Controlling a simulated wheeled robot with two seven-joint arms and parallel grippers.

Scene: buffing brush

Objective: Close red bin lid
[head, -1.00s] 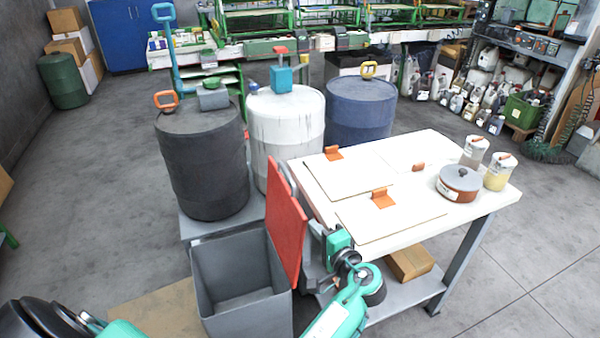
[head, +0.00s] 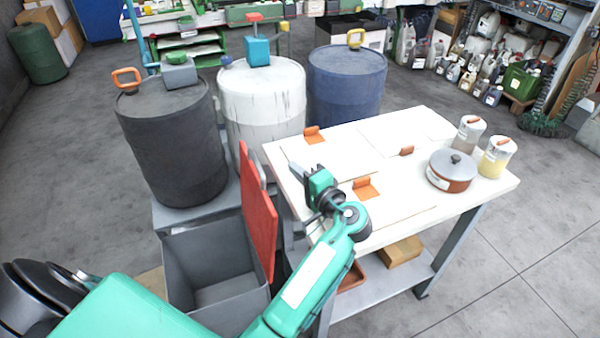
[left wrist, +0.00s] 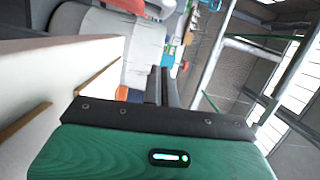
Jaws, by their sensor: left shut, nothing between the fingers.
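The red bin lid (head: 259,215) stands open and upright along the right edge of the grey bin (head: 182,262). The bin's open top shows its empty-looking inside. My left gripper (head: 297,170) is shut and empty, raised over the left edge of the white table, to the right of the lid's upper part. A gap shows between its fingertips and the lid in the head view. In the left wrist view the dark fingers (left wrist: 163,86) lie close together with nothing seen between them; I cannot make out the lid there for sure. My right gripper is not in view.
The white table (head: 440,212) right of the bin holds flat panels with orange handles, a lidded pot (head: 452,171) and two jars. Black (head: 170,140), white (head: 262,100) and blue (head: 345,85) barrels stand behind. Open floor lies at the left.

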